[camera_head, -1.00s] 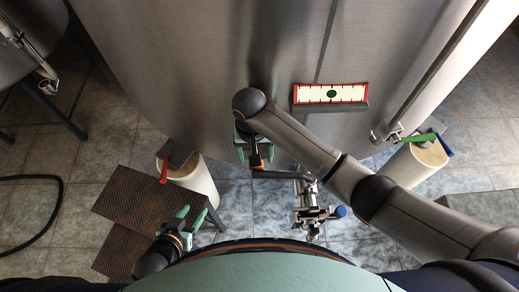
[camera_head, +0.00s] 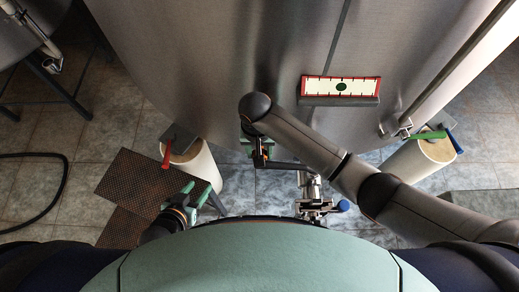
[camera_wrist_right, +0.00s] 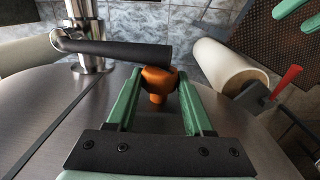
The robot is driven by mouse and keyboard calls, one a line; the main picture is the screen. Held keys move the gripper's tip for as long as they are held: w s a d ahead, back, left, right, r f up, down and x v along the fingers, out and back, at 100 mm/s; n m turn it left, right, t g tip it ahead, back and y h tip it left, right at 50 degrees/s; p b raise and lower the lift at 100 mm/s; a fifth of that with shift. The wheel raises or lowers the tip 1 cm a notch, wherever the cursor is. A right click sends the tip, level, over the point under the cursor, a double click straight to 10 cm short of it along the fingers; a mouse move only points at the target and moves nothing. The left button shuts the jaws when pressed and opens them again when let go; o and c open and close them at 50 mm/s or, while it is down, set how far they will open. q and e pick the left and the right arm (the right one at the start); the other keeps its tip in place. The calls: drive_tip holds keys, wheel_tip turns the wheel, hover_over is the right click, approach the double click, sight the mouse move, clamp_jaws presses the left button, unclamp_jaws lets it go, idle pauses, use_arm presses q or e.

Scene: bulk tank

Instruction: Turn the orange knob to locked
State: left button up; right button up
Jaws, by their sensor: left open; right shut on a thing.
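The orange knob (camera_wrist_right: 158,82) sits between the green fingers of my right gripper (camera_wrist_right: 160,95) in the right wrist view, and the gripper is shut on it. A dark sleeve or bar (camera_wrist_right: 115,50) runs beside the knob towards a metal pipe. My left gripper (camera_head: 188,196) is open and empty, low at the left above a perforated step.
The steel tank (camera_head: 210,65) fills the back, with a red-framed gauge (camera_head: 340,87) on it. A metal pipe valve (camera_head: 311,190) with a blue end stands right of the knob. Pale cylinders with a red handle (camera_head: 166,155) and a green handle (camera_head: 430,135) stand either side.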

clamp_jaws()
drive_tip(key=shift+d+y, duration=0.2)
drive_tip(key=shift+y, duration=1.2)
drive_tip(key=o, duration=0.6)
unclamp_jaws()
drive_tip(key=v, duration=1.2)
drive_tip(key=shift+r, duration=0.3)
drive_tip(key=shift+o, duration=0.2)
